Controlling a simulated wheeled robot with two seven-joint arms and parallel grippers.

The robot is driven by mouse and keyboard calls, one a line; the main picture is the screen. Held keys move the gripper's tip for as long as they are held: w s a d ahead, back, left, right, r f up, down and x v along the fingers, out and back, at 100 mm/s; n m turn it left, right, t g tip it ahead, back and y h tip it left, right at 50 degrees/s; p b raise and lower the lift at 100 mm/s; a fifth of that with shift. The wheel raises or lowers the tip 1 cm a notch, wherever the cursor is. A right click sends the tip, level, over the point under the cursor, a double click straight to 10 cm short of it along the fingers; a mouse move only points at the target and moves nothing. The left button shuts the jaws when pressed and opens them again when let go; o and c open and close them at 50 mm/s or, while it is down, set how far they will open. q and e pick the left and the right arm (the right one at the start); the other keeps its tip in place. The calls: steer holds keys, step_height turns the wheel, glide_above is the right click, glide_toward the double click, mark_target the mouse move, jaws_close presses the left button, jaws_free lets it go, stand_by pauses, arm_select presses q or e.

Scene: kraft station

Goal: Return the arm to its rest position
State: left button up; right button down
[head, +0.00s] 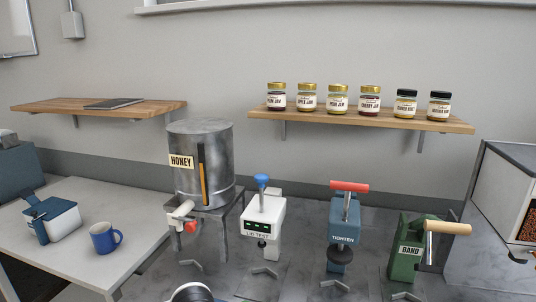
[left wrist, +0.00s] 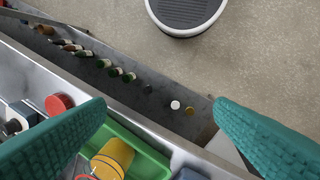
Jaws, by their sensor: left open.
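My left gripper (left wrist: 160,103) shows in the left wrist view as two teal ribbed fingers spread wide apart. Nothing is between them. They hang over a metal-edged counter and a dark strip beside the floor. Neither gripper is recognisable in the head view, and my right gripper is in no view. The rest position itself is not marked in any frame.
Below the left fingers are a green tray (left wrist: 145,160), a yellow object (left wrist: 113,157) and a red round knob (left wrist: 58,103). The head view shows a honey tank (head: 205,165), a lid tester (head: 263,218), a tightening press (head: 343,225) and a band station (head: 405,250).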

arm_select(q)
steer(key=s+d+f+n+t+h, duration=0.25)
steer(key=s+f+n, duration=0.35)
steer(key=n, duration=0.9)
steer(key=s+a+f+n+y, duration=0.35)
steer(key=s+a+n, duration=0.85)
steer(key=a+n, duration=0.4)
step_height(320, 180, down, 24)
steer(key=d, duration=0.1)
steer(key=s+a+f+g+y+b, duration=0.1)
steer(key=s+a+f+g, duration=0.1)
steer(key=s+f, duration=1.5)
step_height(320, 180, down, 2)
steer(key=shift+a+f, duration=0.1)
steer(key=shift+a, duration=0.4)
